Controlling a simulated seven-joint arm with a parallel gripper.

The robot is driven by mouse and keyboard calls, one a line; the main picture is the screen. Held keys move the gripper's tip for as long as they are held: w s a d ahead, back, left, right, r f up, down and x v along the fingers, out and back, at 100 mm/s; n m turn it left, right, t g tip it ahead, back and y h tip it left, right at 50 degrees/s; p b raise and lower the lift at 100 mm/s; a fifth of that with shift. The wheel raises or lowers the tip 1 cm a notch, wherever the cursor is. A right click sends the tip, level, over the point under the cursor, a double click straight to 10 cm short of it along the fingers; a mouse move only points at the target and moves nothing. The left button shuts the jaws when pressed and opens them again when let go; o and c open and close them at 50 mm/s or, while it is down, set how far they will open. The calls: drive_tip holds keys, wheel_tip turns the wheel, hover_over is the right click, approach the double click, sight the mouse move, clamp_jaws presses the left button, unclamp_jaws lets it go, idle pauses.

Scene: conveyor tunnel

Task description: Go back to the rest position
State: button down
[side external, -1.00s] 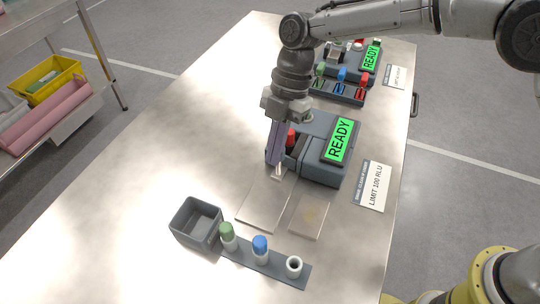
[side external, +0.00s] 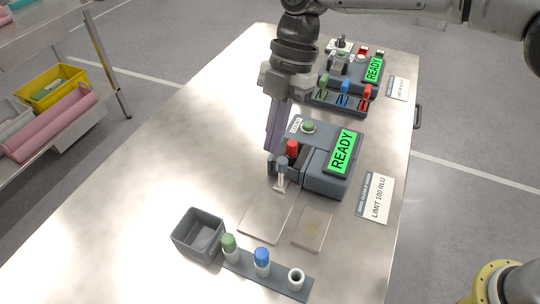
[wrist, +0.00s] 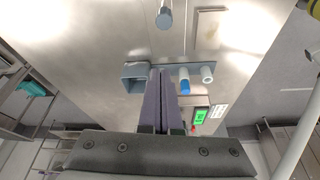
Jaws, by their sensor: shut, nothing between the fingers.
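My gripper (side external: 272,151) points down in the side view, its long dark fingers together and empty, above the front left of the near grey reader (side external: 323,187). The reader's screen (side external: 342,152) is green and says READY. A red cap (side external: 292,148) and a grey-topped piece with a pale lower end (side external: 281,162) stand at the reader's left side, close to the fingertips in the picture. I cannot tell how far apart they are in depth. In the wrist view my closed fingers (wrist: 160,72) reach up the middle.
In front are a grey open bin (side external: 198,232) and a strip (side external: 292,284) with a green-capped vial (side external: 229,247), a blue-capped vial (side external: 262,260) and a white open-topped holder (side external: 296,279). Two flat plates lie nearby. A second station (side external: 345,75) stands behind. The left tabletop is bare.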

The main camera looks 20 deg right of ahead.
drive_tip(key=d+r+m+t, duration=0.1)
drive_tip(key=d+r+t, duration=0.1)
drive_tip(key=d+r, duration=0.7)
drive_tip(key=s+d+r+m+t, duration=0.1)
drive_tip(key=s+d+r+m, duration=0.2)
drive_tip(key=d, duration=0.3)
drive_tip(key=s+d+r+m+t, duration=0.2)
drive_tip(key=s+d+r, duration=0.15)
drive_tip(key=d, duration=0.25)
drive_tip(key=s+d+f+m+t+h, duration=0.2)
drive_tip(key=s+d+f+m, duration=0.2)
drive_tip(key=s+d+m, duration=0.6)
drive_tip(key=s+d+f+m+h, duration=0.1)
drive_tip(key=s+d+f+m, duration=0.2)
drive_tip(key=s+f+m, duration=0.3)
wheel_tip(320, 180, down, 3)
drive_tip(key=m, duration=0.2)
drive_tip(key=shift+s+m+t, duration=0.15)
drive_tip(key=shift+m+t, duration=0.25)
